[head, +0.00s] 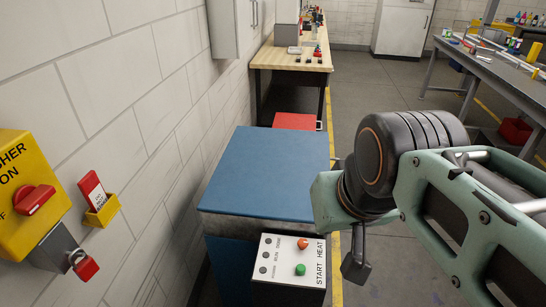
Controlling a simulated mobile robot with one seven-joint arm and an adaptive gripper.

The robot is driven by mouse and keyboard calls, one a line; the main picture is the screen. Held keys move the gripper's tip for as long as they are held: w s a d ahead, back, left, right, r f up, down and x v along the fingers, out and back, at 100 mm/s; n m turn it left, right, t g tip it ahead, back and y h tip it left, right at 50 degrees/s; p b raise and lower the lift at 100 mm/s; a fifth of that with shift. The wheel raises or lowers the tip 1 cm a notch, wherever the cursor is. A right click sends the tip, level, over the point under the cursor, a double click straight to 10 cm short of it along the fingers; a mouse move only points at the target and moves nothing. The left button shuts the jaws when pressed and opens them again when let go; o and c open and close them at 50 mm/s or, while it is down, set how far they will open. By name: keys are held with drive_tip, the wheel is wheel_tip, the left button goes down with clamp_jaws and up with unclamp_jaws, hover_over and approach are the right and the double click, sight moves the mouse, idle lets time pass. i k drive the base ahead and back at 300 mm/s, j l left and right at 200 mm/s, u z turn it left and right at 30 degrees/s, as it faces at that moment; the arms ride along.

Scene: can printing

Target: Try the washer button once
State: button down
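A white control panel (288,262) sits on the front of the blue-topped machine (270,172). It has a green button (300,269) by the word START, an orange-red button (303,243) by HEAT, and small dark round spots on its left. A yellow switch box (22,170) on the left wall has cut-off lettering ending in "SHER" and "ON", with a red rotary handle (35,200). My gripper (355,265) is right of the panel, apart from the buttons in the picture. My arm hides most of it, so its opening is unclear.
A red padlock (85,266) hangs below the yellow box, beside a red tag in a yellow holder (101,212). A wooden bench (290,62) stands behind the machine. A grey table (495,68) is at the right.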

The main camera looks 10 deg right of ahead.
sight(300, 268)
drive_tip(key=k+j+z, duration=0.1)
drive_tip(key=j+z, duration=0.3)
drive_tip(key=j, duration=1)
drive_tip(key=i+j, duration=0.1)
drive_tip(key=k+l+z, duration=0.15)
drive_tip(key=i+l, duration=0.05)
